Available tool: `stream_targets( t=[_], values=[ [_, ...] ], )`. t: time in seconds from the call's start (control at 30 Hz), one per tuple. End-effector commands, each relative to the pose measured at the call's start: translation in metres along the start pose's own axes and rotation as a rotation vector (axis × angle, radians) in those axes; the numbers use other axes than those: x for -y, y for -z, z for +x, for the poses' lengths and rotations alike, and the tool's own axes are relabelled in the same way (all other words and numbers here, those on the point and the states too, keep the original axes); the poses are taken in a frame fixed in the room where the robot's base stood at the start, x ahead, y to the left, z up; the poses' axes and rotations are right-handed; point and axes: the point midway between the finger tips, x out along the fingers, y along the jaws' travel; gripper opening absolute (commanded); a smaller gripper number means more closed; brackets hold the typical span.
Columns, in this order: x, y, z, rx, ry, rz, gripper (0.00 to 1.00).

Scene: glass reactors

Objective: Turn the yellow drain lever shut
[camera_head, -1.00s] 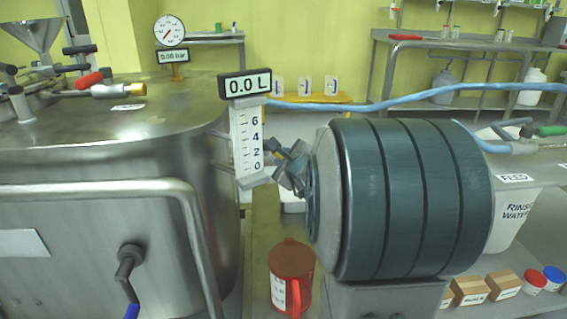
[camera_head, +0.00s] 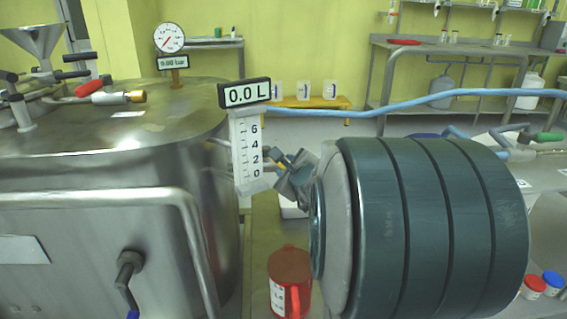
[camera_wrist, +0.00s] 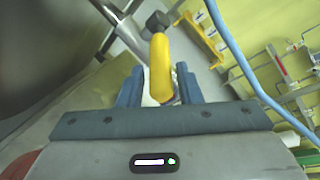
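The yellow drain lever (camera_wrist: 161,68) shows in the wrist view as a rounded yellow handle by a dark grey knob. My gripper (camera_wrist: 160,72) is open, with one finger on each side of the lever and a small gap visible on both sides. In the head view my gripper (camera_head: 292,178) is beside the lower end of the white level scale (camera_head: 247,150). Only a small yellow bit of the lever (camera_head: 281,164) shows there; my arm hides much of the surroundings. Whether the valve is open cannot be told.
A steel reactor vessel (camera_head: 100,220) with a front rail stands at the left. A red jug (camera_head: 289,283) stands below my gripper. The display (camera_head: 245,93) reads 0.0 L. A blue hose (camera_head: 400,105) runs across behind my arm. A yellow rack (camera_head: 305,102) stands farther back.

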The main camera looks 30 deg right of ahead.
Motion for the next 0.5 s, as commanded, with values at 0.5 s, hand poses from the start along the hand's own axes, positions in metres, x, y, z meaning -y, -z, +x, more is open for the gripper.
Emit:
stream_targets(
  t=[0.5],
  values=[
    [0.002, -0.001, -0.096, -0.001, 0.001, -0.001, 0.32]
  ],
)
